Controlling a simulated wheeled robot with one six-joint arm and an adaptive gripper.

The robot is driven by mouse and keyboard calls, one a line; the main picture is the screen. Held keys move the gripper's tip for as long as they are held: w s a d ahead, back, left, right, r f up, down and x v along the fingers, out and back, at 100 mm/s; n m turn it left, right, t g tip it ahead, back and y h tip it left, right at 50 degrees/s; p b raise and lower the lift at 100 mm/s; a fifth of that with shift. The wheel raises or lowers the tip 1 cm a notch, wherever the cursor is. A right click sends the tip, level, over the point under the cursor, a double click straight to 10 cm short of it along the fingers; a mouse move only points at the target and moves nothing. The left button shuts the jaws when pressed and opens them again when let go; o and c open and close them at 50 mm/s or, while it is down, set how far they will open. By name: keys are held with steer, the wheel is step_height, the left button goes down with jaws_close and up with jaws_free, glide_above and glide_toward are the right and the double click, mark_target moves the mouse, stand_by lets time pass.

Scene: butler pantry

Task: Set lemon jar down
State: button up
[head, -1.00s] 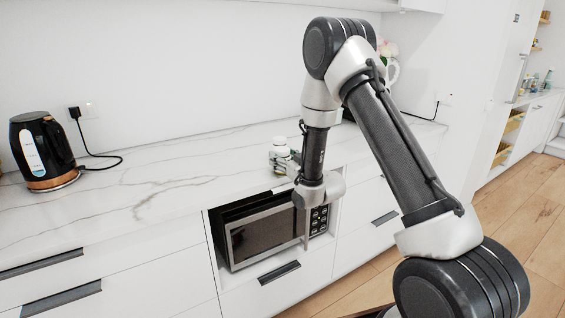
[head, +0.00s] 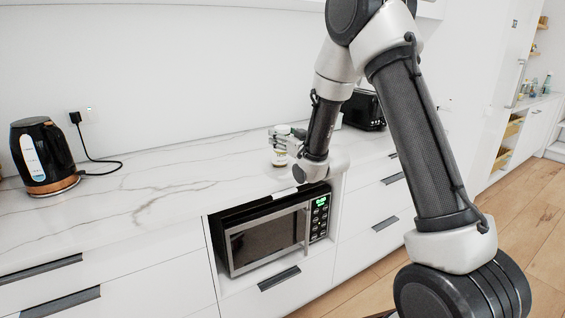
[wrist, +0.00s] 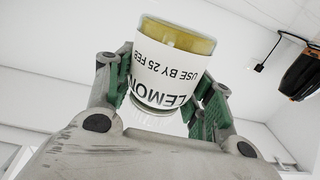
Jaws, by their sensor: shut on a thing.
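The lemon jar (wrist: 168,68) is a clear jar with yellow contents and a white label reading "LEMON" and "USE BY 25 FEB". In the wrist view it sits between the two green-padded fingers of my gripper (wrist: 163,97), which is shut on it. In the head view the jar (head: 280,150) shows small, held by my gripper (head: 282,145) above or at the marble counter (head: 150,180), over the microwave. I cannot tell whether its base touches the counter.
A black kettle (head: 42,155) stands at the counter's left, its cord running to a wall socket. A black toaster (head: 365,110) stands behind my arm at the right. A microwave (head: 270,235) sits in a niche below. The counter between kettle and jar is clear.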

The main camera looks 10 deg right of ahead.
steer(key=shift+r, duration=0.1)
step_height(320, 180, down, 10)
steer(key=shift+r, duration=0.25)
stand_by(0.4)
steer(key=shift+f, duration=0.1)
steer(key=shift+f, duration=0.1)
steer(key=o, duration=1.4)
steer(key=shift+c, duration=0.2)
steer(key=shift+s, duration=0.1)
